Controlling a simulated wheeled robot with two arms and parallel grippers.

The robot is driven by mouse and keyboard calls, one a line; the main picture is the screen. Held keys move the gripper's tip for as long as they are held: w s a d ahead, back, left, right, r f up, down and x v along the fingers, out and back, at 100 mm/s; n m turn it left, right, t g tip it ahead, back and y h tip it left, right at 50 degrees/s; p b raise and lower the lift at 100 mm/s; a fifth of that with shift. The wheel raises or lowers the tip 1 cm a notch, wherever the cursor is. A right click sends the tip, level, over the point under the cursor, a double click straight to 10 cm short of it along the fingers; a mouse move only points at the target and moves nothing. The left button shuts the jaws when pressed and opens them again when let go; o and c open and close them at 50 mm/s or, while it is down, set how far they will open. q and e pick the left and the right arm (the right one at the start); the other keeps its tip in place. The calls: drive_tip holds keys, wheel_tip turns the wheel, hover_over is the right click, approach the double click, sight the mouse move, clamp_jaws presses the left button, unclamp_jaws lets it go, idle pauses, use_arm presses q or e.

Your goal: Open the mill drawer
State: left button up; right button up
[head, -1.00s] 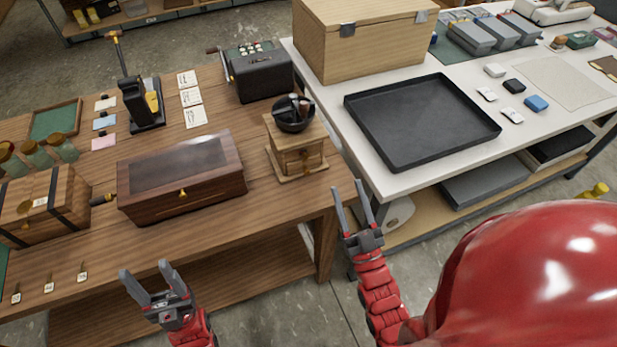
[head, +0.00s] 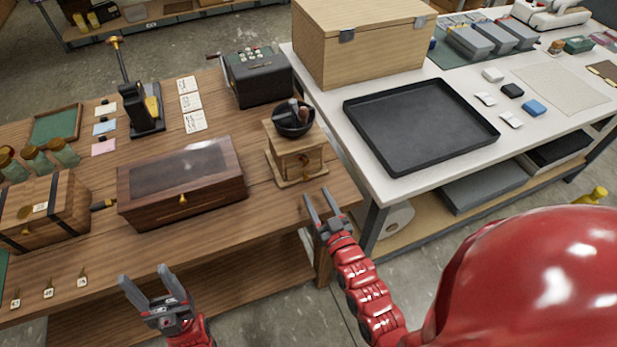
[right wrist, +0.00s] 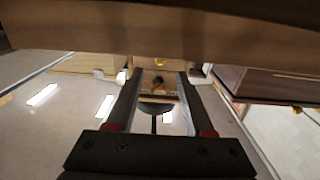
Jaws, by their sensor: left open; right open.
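The mill (head: 293,165) is a small light-wood box on a wider base, topped by a dark bowl (head: 294,121) and a crank. It stands near the right end of the wooden table. Its drawer front (head: 306,160) has a small knob and looks closed. My right gripper (head: 318,193) is open and empty, just in front of the mill, apart from it. In the right wrist view, which looks upside down, the mill (right wrist: 157,75) shows between the open fingers. My left gripper (head: 143,273) is open and empty in front of the table's front edge.
A dark glass-topped case (head: 183,195) stands left of the mill. A black register-like machine (head: 258,77) stands behind it. A white table (head: 376,176) with a black tray (head: 421,125) adjoins on the right. The wooden table's front edge (right wrist: 160,30) looms close in the wrist view.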

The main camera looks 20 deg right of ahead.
sight(307, 178)
drive_tip(key=w+p, duration=0.1)
drive_tip(key=w, duration=0.5)
drive_tip(key=shift+w+a, duration=0.1)
drive_tip(key=shift+w, duration=0.25)
clamp_jaws()
idle(1.1)
